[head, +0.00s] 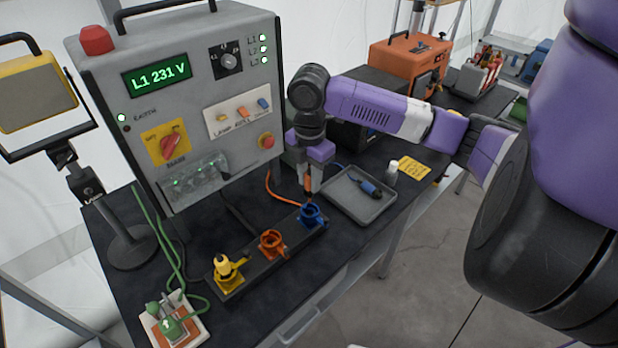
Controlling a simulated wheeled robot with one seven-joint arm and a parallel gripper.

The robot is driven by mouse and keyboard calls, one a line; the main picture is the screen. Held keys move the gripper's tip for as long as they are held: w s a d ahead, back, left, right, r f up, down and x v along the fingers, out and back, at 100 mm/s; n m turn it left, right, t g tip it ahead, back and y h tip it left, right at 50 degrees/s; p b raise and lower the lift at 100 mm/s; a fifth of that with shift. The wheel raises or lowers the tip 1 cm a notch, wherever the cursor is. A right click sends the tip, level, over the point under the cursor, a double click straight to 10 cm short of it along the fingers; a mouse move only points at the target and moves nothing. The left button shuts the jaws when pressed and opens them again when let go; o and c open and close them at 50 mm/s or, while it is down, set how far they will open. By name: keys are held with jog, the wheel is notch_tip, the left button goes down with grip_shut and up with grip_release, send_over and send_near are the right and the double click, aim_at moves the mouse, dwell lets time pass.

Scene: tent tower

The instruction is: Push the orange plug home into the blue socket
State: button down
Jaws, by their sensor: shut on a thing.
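My gripper (309,187) points down in the head view, just above the blue socket (312,216). It is shut on the orange plug (307,184), of which only a thin strip shows between the fingers. An orange cable (273,192) runs to it from the left. The plug's lower end is close over the blue socket. I cannot tell whether it touches the socket or has entered it. The blue socket stands at the far right end of a dark strip (247,284).
An orange socket (271,243) and a yellow socket holding a yellow plug (224,267) share the strip. A grey tray (378,213) with a blue plug (371,188) lies right of my gripper. A control box (190,110) stands behind, left.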

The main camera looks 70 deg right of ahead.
aim_at(310, 196)
jog(key=shift+f+b, duration=2.15)
jog(key=shift+f, duration=0.75)
jog(key=shift+f+b, duration=1)
jog(key=shift+f, duration=0.35)
jog(key=c, duration=1.1)
grip_release()
jog(key=shift+o, duration=0.2)
jog(key=shift+r, duration=0.1)
notch_tip(310, 196, up, 8)
jog(key=shift+f+b, duration=0.15)
jog(key=shift+b, duration=0.25)
